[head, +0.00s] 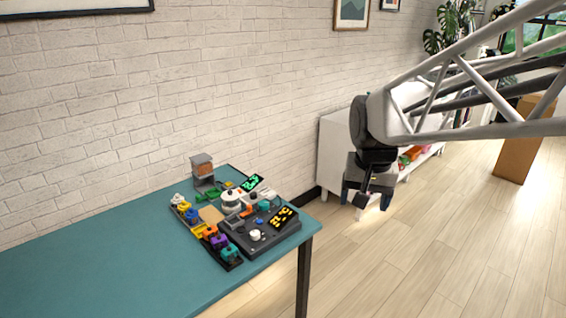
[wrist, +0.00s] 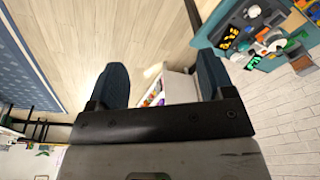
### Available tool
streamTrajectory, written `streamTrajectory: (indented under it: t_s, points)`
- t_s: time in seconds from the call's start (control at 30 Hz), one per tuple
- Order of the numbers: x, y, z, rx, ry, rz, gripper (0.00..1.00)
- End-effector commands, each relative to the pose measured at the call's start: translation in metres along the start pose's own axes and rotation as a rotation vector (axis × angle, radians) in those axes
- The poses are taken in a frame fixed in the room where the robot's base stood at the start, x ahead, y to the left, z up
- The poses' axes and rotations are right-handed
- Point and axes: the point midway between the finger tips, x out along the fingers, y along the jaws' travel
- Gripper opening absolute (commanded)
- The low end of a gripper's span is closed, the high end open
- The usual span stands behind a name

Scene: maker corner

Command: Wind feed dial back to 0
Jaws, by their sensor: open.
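A dark control console (head: 262,240) sits near the right end of the teal table. It carries an orange-lit display (head: 284,217), a pale knob (head: 256,235) and small coloured controls. A green-lit display (head: 250,182) stands behind it. I cannot read the digits or tell for sure which control is the feed dial. My gripper (head: 365,202) hangs in the air right of the table, well apart from the console. In the wrist view its two blue fingers (wrist: 162,80) are spread with nothing between them. The orange display (wrist: 229,37) shows there at the upper right.
The teal table (head: 90,250) is bare on its left. A dark tray with coloured pieces (head: 218,240) lies along the console's left side. A grey stand with a brown block (head: 203,168) is behind. A white shelf (head: 335,150) stands by the wall; the floor between is clear.

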Motion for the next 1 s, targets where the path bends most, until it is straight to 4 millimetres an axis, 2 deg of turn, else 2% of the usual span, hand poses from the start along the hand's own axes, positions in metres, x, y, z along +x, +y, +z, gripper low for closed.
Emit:
streamTrajectory:
  t_s: [0.1, 0.57, 1.0]
  points:
    - [0.006, -0.015, -0.027, 0.025, -0.012, 0.003, 0.75]
    - [0.039, -0.076, -0.123, 0.128, -0.054, 0.019, 0.75]
    - [0.093, -0.142, -0.204, 0.227, -0.089, 0.041, 0.75]
